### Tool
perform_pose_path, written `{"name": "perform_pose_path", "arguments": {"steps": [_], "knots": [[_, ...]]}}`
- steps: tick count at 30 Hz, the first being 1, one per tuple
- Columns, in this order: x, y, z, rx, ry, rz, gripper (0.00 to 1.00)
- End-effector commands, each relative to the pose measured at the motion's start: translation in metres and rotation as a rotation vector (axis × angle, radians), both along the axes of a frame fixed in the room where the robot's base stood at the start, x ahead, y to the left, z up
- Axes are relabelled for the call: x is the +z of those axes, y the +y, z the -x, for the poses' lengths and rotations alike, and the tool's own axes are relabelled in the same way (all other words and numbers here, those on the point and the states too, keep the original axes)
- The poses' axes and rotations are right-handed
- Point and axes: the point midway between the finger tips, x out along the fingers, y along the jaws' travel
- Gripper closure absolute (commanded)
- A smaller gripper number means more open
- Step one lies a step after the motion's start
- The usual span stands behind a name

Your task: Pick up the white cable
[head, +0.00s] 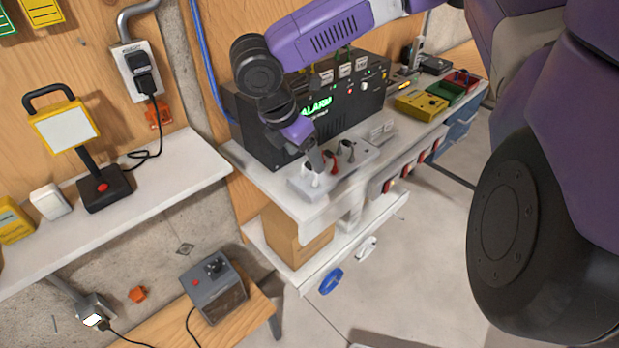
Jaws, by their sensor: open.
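A white cable coil (366,249) hangs at the front edge of the lower white shelf (352,254), in the head view. A blue cable coil (331,281) hangs to its left and nearer. My gripper (316,166) is above and left of the white cable, at the upper bench, pointing down close over a pale switch box (330,178). It is open and clearly apart from the white cable. My wrist hides part of the gripper, and I cannot tell whether its tip touches the box.
A black device with a green ALARM display (316,106) stands behind my gripper. Yellow (421,105), green and red boxes lie further right on the bench. A cardboard box (290,238) sits on the lower shelf. The floor in front of the coils looks clear.

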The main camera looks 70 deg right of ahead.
Motion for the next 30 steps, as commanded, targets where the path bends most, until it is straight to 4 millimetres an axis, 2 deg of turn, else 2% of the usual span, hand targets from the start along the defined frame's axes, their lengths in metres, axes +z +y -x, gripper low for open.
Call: {"name": "perform_pose_path", "arguments": {"steps": [3,12,24,25,30], "knots": [[-0.016,-0.005,0.003,-0.002,0.001,0.003,0.30],[-0.039,-0.014,0.008,-0.001,0.000,0.003,0.30],[-0.042,-0.016,0.010,0.000,0.000,0.000,0.30],[-0.042,-0.016,0.010,0.000,0.000,0.000,0.31],[-0.042,-0.016,0.010,0.000,0.000,0.000,0.65]]}}
